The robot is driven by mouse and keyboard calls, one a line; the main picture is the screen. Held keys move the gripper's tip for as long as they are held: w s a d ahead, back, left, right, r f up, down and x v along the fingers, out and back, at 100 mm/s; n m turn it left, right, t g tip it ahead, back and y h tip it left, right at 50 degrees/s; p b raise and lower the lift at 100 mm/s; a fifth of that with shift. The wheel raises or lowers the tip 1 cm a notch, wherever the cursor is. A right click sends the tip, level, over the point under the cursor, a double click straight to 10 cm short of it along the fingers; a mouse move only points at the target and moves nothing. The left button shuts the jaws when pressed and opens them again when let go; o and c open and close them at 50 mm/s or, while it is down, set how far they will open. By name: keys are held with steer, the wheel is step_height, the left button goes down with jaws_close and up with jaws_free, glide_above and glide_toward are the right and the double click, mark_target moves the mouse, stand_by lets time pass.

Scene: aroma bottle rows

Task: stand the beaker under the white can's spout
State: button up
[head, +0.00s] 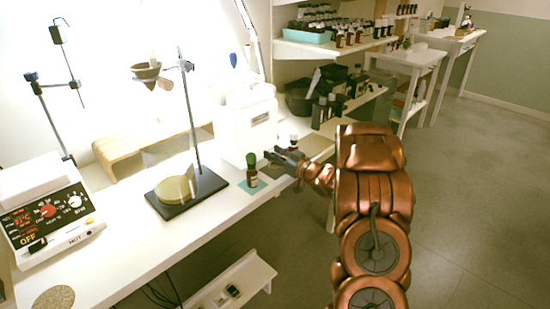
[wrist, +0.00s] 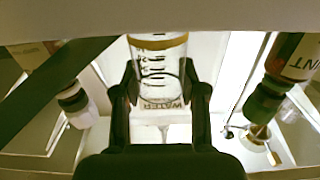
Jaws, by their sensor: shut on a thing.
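In the wrist view my gripper (wrist: 165,88) is shut on a clear glass beaker (wrist: 157,65), one finger on each side. The beaker has dark scale marks, a printed label and a yellowish band at its top in the picture. In the head view my gripper (head: 280,157) is at the front of the white bench, just right of the large white can (head: 252,122). I cannot make out the beaker or the can's spout in the head view. Whether the beaker touches the bench cannot be told.
A green-capped bottle (head: 252,170) stands on a teal mat left of my gripper; a bottle with a green cap shows in the wrist view (wrist: 268,98). Another bottle (wrist: 73,98) is left there. A ring stand (head: 188,190) and a hotplate (head: 48,212) are further left.

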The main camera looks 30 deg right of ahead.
steer(key=shift+f, duration=0.6)
steer(key=shift+f, duration=0.2)
steer(key=o, duration=1)
steer(key=shift+r, duration=0.15)
